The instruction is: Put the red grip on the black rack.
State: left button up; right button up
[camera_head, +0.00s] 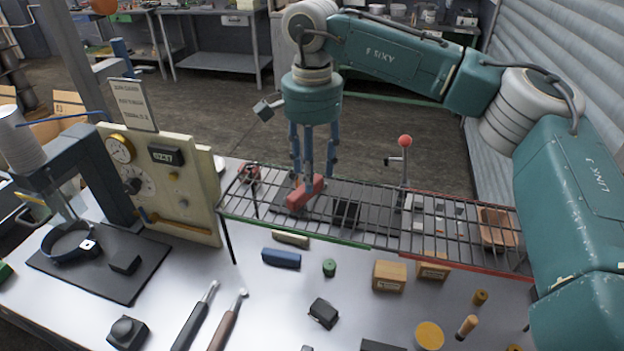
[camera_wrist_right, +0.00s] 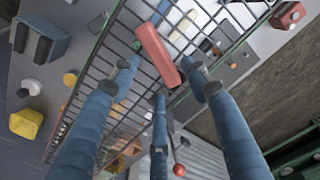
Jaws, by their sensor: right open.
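The red grip (camera_head: 306,192) is a short red bar at the back left part of the black wire rack (camera_head: 300,232). It appears to lie on the bars, slanted. In the right wrist view the red grip (camera_wrist_right: 158,55) overlaps the bars of the rack (camera_wrist_right: 84,78); whether a small gap is left cannot be told. My right gripper (camera_head: 312,173), with blue fingers, points down just above the grip. In the right wrist view the gripper's fingers (camera_wrist_right: 160,84) are spread, apart from the grip. My left gripper is not in view.
A panel with gauges (camera_head: 165,180) stands left of the rack. A rod with a red knob (camera_head: 404,142) rises behind the rack. A blue block (camera_head: 281,258), small wooden boxes (camera_head: 389,277) and several loose parts lie in front. The rack's right middle has bare bars.

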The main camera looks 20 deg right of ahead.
notch_tip(320, 180, up, 9)
jog(key=b, duration=0.1)
jog(key=shift+r, duration=0.15)
dwell(0.4)
